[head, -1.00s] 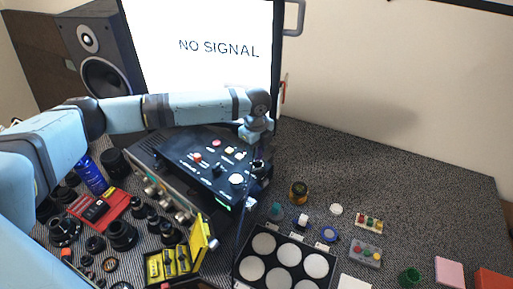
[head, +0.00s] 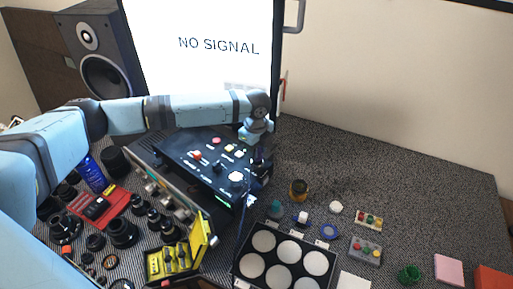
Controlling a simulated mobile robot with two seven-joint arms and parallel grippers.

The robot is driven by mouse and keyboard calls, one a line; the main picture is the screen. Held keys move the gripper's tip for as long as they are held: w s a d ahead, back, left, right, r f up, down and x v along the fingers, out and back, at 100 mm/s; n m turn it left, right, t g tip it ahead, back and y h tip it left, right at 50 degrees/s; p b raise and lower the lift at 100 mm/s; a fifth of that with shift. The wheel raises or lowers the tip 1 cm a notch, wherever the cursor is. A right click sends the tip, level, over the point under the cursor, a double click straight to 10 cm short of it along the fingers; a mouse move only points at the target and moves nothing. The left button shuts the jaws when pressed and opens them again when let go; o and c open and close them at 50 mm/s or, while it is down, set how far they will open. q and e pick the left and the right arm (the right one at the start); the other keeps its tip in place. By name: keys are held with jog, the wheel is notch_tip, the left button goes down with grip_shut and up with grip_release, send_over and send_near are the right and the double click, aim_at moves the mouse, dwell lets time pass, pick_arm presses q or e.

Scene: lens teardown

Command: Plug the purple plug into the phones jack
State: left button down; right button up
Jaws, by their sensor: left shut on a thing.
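My left gripper (head: 260,162) is at the right side of the black control box (head: 205,165), with its wrist above it. It is shut on a small dark purple piece, which looks like the purple plug (head: 258,156); the gripper hides most of it. A thin dark cable hangs below, near the box's front right corner. The box has a white knob, coloured buttons and a small green light on its front edge. The phones jack cannot be made out at this size. My right gripper is not in view.
A black tray (head: 244,262) with round light discs stands at the front. An open yellow case (head: 197,240), lens parts and a red kit lie at the left. Small jars and button boxes (head: 365,252) are at the right. The monitor (head: 200,60) stands behind; the back right table is clear.

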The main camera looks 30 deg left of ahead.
pick_arm(q)
jog(key=shift+f, duration=0.3)
jog(key=shift+f, duration=0.6)
dwell(0.4)
jog(key=c, duration=0.8)
grip_release()
